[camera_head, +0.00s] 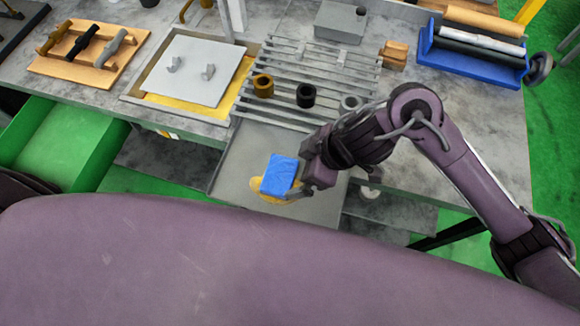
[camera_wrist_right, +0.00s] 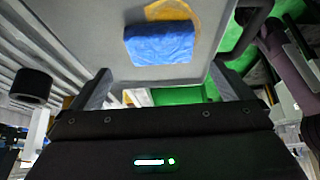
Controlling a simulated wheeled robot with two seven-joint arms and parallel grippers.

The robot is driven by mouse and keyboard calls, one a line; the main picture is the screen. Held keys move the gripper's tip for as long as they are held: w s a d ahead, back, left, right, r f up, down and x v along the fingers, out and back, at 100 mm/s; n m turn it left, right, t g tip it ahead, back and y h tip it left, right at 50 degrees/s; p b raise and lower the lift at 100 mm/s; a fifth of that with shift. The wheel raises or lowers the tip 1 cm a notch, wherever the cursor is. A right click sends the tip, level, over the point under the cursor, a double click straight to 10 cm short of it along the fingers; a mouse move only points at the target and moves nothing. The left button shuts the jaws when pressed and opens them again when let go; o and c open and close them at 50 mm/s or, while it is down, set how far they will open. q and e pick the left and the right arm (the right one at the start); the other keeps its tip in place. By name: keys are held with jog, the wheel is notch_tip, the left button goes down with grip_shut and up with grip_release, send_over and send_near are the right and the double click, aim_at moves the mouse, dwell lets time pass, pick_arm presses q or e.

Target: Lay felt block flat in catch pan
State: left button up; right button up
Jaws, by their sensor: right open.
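The blue felt block (camera_head: 280,175) is over the grey catch pan (camera_head: 236,182), partly covering a yellow patch (camera_head: 257,190) on the pan floor. In the right wrist view the block (camera_wrist_right: 160,43) appears to lie on the pan (camera_wrist_right: 105,30), its top edge overlapping the yellow patch (camera_wrist_right: 190,12). My right gripper (camera_head: 303,180) is beside the block, on its right in the head view. In the right wrist view its two fingers (camera_wrist_right: 163,88) stand wide apart with nothing between the tips. The block is apart from both fingers there. My left gripper does not show.
A slatted grate (camera_head: 310,75) above the pan bears several short cylinders. A lidded tray (camera_head: 193,70), a wooden handle rack (camera_head: 92,55) and a blue roller stand (camera_head: 472,52) stand on the bench. A green bin (camera_head: 65,145) is at left.

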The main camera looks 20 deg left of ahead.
jog(key=v, duration=0.4)
jog(key=shift+p, duration=0.3)
